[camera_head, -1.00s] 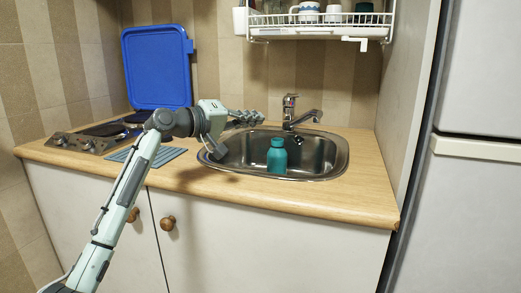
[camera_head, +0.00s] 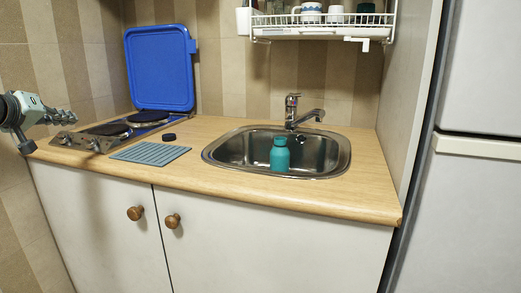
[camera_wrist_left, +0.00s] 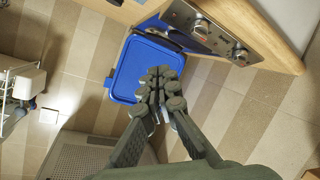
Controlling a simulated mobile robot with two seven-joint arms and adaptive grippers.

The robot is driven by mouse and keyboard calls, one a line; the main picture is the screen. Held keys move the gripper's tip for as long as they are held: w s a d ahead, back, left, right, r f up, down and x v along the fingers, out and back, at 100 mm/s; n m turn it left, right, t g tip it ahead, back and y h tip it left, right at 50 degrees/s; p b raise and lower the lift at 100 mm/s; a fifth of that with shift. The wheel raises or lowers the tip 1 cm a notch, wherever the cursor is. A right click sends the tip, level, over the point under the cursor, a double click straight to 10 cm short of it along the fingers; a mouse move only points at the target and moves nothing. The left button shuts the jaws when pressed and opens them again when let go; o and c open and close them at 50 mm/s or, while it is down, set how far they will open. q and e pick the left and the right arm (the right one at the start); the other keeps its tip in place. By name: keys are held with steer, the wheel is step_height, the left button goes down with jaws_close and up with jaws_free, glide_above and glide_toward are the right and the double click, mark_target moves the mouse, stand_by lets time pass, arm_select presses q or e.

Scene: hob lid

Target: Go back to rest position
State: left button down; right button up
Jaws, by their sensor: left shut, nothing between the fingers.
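My left gripper (camera_head: 66,116) is at the far left of the head view, beside the front left corner of the counter. In the left wrist view its fingers (camera_wrist_left: 160,80) are together with nothing between them. The blue hob lid (camera_head: 160,68) stands upright against the tiled wall behind the two-plate hob (camera_head: 117,133). The lid also shows behind the fingers in the left wrist view (camera_wrist_left: 124,72), apart from them as seen in the head view. My right gripper is not in view.
The wooden counter (camera_head: 230,187) holds a grey-blue ribbed mat (camera_head: 150,153), a small dark round object (camera_head: 169,137) and a steel sink (camera_head: 238,149) with a teal bottle (camera_head: 279,155). A dish rack (camera_head: 320,27) hangs above. A fridge (camera_head: 487,210) stands right.

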arm_select(q)
steer(key=s+a+f+m+g+y, duration=0.1)
steer(key=s+a+f+g, duration=0.15)
steer(key=f, duration=0.85)
steer(key=s+a+f+m+g+y, duration=0.15)
steer(key=s+f, duration=0.25)
steer(key=f, duration=0.6)
steer(key=s+a+f+m+g+y, duration=0.1)
steer(key=s+f+m+y, duration=0.15)
steer(key=f, duration=0.85)
steer(key=s+a+f+m+g+y, duration=0.2)
steer(key=s+f+m, duration=0.2)
steer(key=s+f, duration=0.8)
steer(key=s+a+f+m+g+y, duration=0.3)
steer(key=s+f, duration=0.5)
steer(key=s, duration=0.8)
steer(key=s+d+f+n+h, duration=0.1)
steer(key=d+f, duration=0.4)
steer(key=d, duration=0.6)
steer(key=s+d+f+n+h, duration=0.1)
steer(key=s+d+f+h, duration=0.2)
steer(key=d, duration=0.7)
steer(key=s+d+f+n+g+h, duration=0.1)
steer(key=s+d+f+n+h, duration=0.1)
steer(key=d+f, duration=0.5)
steer(key=d+h, duration=0.1)
steer(key=d, duration=0.3)
steer(key=shift+s+d+h, duration=0.3)
steer(key=shift+s, duration=0.1)
